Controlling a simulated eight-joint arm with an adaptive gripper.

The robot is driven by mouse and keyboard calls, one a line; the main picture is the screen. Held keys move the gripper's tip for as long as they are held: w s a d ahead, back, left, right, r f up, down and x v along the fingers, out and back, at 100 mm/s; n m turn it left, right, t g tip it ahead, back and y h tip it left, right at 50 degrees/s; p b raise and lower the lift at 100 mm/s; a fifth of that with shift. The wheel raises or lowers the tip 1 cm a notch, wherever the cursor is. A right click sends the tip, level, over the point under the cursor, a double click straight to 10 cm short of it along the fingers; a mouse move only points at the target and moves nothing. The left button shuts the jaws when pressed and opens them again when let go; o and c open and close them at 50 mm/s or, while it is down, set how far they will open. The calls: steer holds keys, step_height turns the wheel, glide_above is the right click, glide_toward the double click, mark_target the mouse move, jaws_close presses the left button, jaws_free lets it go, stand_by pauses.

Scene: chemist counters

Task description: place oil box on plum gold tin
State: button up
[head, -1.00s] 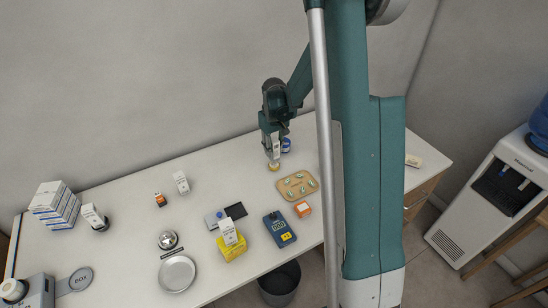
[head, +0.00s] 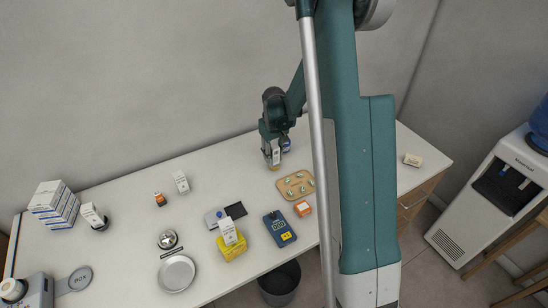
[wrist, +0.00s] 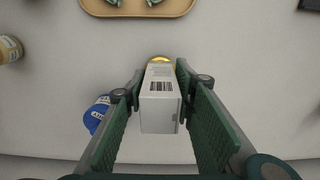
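My gripper (wrist: 160,85) is shut on a white oil box (wrist: 160,115) with a barcode, held upright between its fingers. The box also shows in the head view (head: 275,156). A gold-rimmed tin (wrist: 160,59), seemingly the plum gold tin, lies at the box's lower end. In the wrist view only its far rim shows, and in the head view a sliver of it (head: 274,168) shows under the box. The box covers the rest of it. The box looks right over the tin, but I cannot tell whether they touch.
A blue jar (wrist: 97,114) stands close to the left finger in the wrist view. A tan tray (head: 295,185) with several pieces lies nearby. A tan jar (wrist: 9,48) is at the wrist view's left edge. Farther left are a yellow box (head: 231,247) and a dish (head: 176,273).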

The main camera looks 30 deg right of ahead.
steer(key=shift+o, duration=0.8)
steer(key=shift+r, duration=0.2)
steer(key=shift+r, duration=6)
